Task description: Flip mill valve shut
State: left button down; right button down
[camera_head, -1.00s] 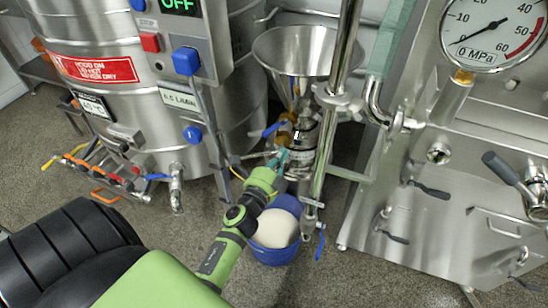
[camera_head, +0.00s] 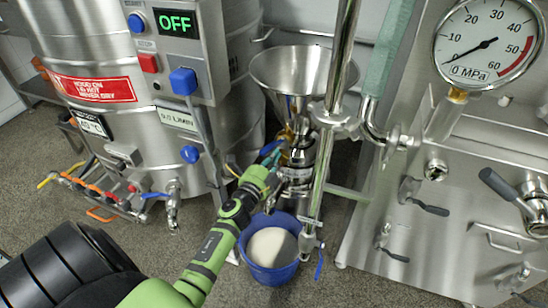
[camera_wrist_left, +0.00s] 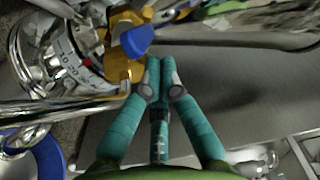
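The mill valve is a brass body (camera_head: 287,152) with a blue handle (camera_head: 270,147), below the steel funnel (camera_head: 303,78) on the colloid mill (camera_head: 297,178). In the left wrist view the blue handle (camera_wrist_left: 137,40) stands out from the brass body (camera_wrist_left: 122,62), beside a numbered dial ring (camera_wrist_left: 80,62). My left gripper (camera_head: 274,161) is just below the blue handle in the head view. In the wrist view its teal fingertips (camera_wrist_left: 160,68) are together with nothing visible between them, close beside the handle; contact cannot be told. My right gripper is not in view.
A blue bucket (camera_head: 285,271) with pale contents stands under the mill. A steel tank (camera_head: 90,55) with an OFF control box is at left. A steel machine (camera_head: 400,260) with a pressure gauge (camera_head: 489,42) and black levers is at right. A vertical pipe (camera_head: 322,170) stands close right of the valve.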

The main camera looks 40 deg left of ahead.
aim_at(260, 154)
pick_arm(q)
jog(key=a+m+h, duration=0.1)
jog(key=h, duration=0.1)
jog(key=a+m+h, duration=0.2)
jog(key=shift+s+a+h, duration=0.2)
jog(key=shift+a+h, duration=0.1)
jog(key=shift+h, duration=0.1)
jog(key=shift+a, duration=0.2)
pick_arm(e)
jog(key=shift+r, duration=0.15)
